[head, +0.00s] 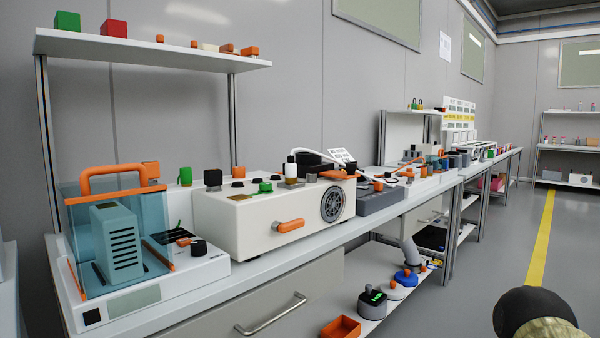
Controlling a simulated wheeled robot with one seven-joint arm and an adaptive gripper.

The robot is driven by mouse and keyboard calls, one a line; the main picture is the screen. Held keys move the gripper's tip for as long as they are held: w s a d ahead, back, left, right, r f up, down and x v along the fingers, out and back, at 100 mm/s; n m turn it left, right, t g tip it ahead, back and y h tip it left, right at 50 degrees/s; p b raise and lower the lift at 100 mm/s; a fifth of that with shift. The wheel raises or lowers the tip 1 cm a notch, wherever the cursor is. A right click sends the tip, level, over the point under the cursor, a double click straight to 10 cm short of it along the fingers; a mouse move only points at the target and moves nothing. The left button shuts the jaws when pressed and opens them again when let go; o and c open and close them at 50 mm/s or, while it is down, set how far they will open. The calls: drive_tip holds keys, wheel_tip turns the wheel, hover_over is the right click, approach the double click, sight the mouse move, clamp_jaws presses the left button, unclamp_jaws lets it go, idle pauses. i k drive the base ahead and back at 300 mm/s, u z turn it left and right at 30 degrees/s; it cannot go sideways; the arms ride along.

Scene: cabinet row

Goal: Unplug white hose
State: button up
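A thin white hose (311,152) shows on the bench in the head view. It arcs from near a white upright fitting (291,168) on top of the cream box-shaped device (262,218) toward the right, passing behind or beside a black part and a white printed card (342,156). A white curved stretch (385,176) farther right may be the same hose. The hose ends are too small to tell how they are seated. My gripper is not visible; only a dark rounded part, probably of my arm, shows at the bottom right.
A teal transparent cover (118,240) with an orange handle stands at the near left. A shelf (150,50) hangs above the bench. A grey box (380,200) sits right of the cream device. The floor (480,270) at right is open.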

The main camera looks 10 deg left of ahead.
sight(291, 167)
drive_tip(key=k, duration=1.3)
drive_tip(key=u, duration=0.7)
drive_tip(key=i, duration=1.75)
drive_tip(key=z, duration=0.6)
